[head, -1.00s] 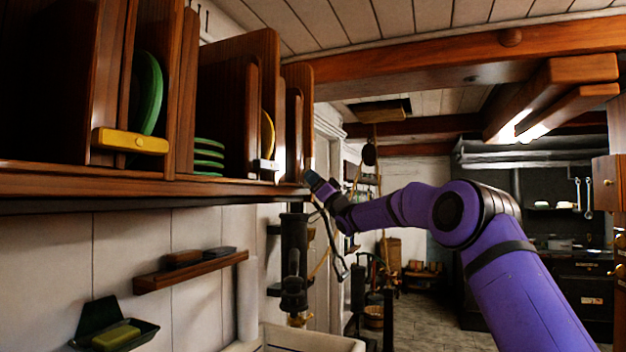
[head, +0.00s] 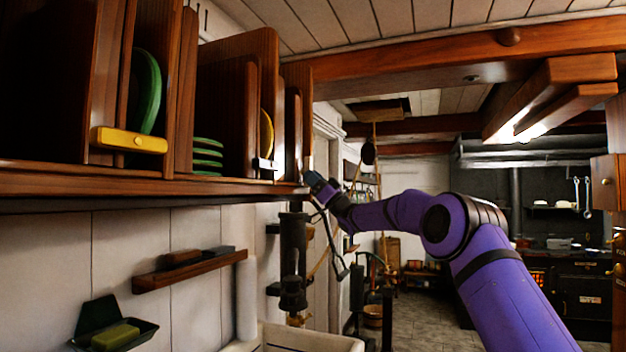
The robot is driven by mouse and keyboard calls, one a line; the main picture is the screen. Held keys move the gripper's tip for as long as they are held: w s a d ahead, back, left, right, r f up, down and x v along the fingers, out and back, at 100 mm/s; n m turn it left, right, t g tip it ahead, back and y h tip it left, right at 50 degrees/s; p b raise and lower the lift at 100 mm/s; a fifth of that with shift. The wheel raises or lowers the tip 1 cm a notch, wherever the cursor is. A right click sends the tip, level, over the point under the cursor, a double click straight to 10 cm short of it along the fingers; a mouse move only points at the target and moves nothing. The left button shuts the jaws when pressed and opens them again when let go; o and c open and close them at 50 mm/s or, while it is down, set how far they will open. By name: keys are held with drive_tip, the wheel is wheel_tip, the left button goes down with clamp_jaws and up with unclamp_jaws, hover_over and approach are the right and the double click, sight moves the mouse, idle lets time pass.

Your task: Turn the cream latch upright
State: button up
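A small pale latch (head: 263,164), which looks like the cream one, lies roughly level across the front of the narrow rack bay holding a yellow plate (head: 266,133). A larger yellow latch (head: 130,140) lies level across the bay to the left, in front of a green plate (head: 147,92). My gripper (head: 309,176) is at the right end of the shelf, to the right of the pale latch and apart from it in the picture. Its fingers are too small and dark to tell whether they are open or shut.
The wooden plate rack has upright dividers (head: 271,95) and a front shelf edge (head: 120,184). Stacked green plates (head: 207,157) stand inside. Below are a small wall shelf (head: 190,270) and a soap dish (head: 112,332). A ceiling beam (head: 440,60) crosses above my arm.

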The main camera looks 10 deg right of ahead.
drive_tip(key=o, duration=0.3)
drive_tip(key=v, duration=1.1)
drive_tip(key=shift+r, duration=0.1)
